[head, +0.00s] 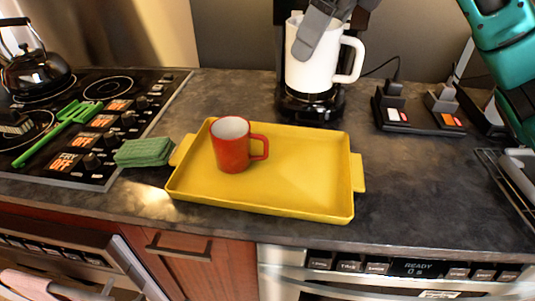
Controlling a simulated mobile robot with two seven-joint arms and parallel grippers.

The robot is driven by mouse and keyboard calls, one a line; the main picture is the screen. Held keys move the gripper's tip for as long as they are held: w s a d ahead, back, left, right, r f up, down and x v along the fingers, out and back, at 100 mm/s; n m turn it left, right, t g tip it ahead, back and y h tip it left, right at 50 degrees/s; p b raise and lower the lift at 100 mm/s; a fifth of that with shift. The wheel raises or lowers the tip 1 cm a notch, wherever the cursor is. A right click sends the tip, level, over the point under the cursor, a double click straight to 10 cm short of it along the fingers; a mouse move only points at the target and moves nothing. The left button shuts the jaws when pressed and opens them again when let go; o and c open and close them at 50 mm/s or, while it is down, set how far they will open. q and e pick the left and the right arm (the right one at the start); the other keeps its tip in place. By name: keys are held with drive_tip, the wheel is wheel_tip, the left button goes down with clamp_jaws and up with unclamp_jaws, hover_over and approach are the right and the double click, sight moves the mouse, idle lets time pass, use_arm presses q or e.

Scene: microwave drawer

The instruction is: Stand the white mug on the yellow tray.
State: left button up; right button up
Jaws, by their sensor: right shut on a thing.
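The white mug (312,70) is upright at the back of the counter, in front of or over the base of a black coffee machine (311,106). Its handle points right. My right gripper (318,28) comes down from above and is shut on the mug's upper rim. I cannot tell whether the mug touches the machine's base. The yellow tray (300,185) lies on the counter in front of it. A red mug (232,146) stands upright on the tray's left part, and the tray's right part is bare. My left gripper is not in view.
A green sponge stack (145,152) lies left of the tray. A stove (90,120) with a kettle (36,72) and a green spatula (58,130) is at the left. A power strip (419,118) and a wire rack (506,178) are at the right.

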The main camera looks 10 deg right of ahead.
wheel_tip(320, 180, down, 20)
drive_tip(key=shift+r+b, duration=0.25)
drive_tip(key=shift+b, duration=0.3)
drive_tip(key=shift+f, duration=0.15)
drive_tip(key=o, duration=1.2)
